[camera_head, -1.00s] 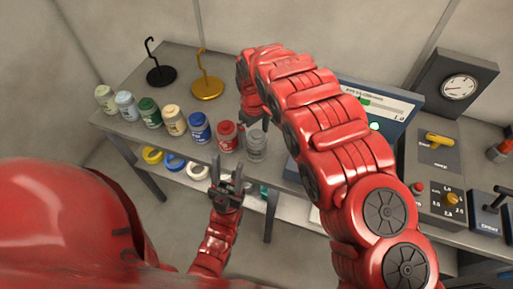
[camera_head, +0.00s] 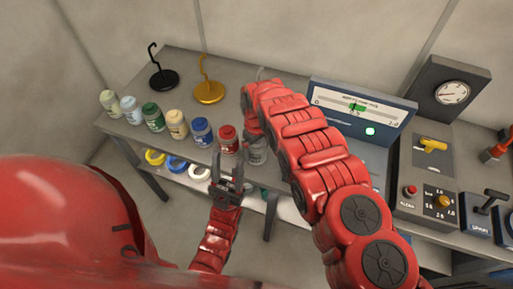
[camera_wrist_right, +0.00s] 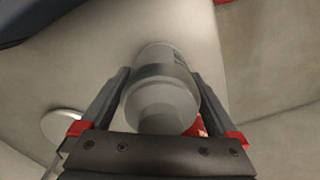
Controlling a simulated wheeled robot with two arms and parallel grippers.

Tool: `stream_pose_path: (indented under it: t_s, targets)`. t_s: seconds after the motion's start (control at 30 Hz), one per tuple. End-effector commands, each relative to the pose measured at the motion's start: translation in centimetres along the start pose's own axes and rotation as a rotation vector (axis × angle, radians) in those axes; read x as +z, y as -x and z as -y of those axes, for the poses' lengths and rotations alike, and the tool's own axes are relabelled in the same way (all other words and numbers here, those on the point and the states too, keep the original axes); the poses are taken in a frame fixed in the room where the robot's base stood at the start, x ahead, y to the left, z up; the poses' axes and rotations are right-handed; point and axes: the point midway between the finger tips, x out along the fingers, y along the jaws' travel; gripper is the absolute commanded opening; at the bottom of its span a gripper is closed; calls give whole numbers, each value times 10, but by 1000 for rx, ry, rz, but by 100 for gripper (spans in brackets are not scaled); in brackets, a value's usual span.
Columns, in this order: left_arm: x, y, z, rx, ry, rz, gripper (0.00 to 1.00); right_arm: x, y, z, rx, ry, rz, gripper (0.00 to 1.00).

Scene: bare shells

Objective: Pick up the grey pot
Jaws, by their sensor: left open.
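The grey pot (camera_head: 257,152) stands at the right end of a row of paint pots along the bench's front edge, partly hidden by my right arm in the head view. In the right wrist view the grey pot (camera_wrist_right: 162,88) sits between the two fingers of my right gripper (camera_wrist_right: 160,75). The fingers lie close along both its sides; I cannot tell whether they press on it. My left gripper (camera_head: 227,172) is open and empty, in front of the bench edge below the red pot (camera_head: 228,140).
Blue (camera_head: 202,132), cream (camera_head: 177,124), green (camera_head: 153,116) and paler pots continue the row leftward. Black (camera_head: 164,79) and gold (camera_head: 209,92) hook stands are behind. A gauge panel (camera_head: 360,110) and control boxes stand right. Rings (camera_head: 199,172) lie on the lower shelf.

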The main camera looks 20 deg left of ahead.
Motion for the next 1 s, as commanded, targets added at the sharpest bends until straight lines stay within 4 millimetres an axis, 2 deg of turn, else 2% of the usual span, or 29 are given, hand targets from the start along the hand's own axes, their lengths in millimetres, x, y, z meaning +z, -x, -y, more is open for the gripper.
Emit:
stream_pose_path:
  t_s: [0.03, 0.07, 0.47, 0.77, 1.0]
  targets:
    - [0, 0, 0, 0, 0, 0, 50, 0, 0, 0, 0, 0, 0, 84]
    - [0, 0, 0, 0, 0, 0, 50, 0, 0, 0, 0, 0, 0, 78]
    - [0, 0, 0, 0, 0, 0, 50, 0, 0, 0, 0, 0, 0, 7]
    - [0, 0, 0, 0, 0, 0, 50, -1, 1, 0, 0, 0, -1, 7]
    - [1, 4, 0, 0, 0, 0, 50, -5, 10, -1, 1, 1, -4, 7]
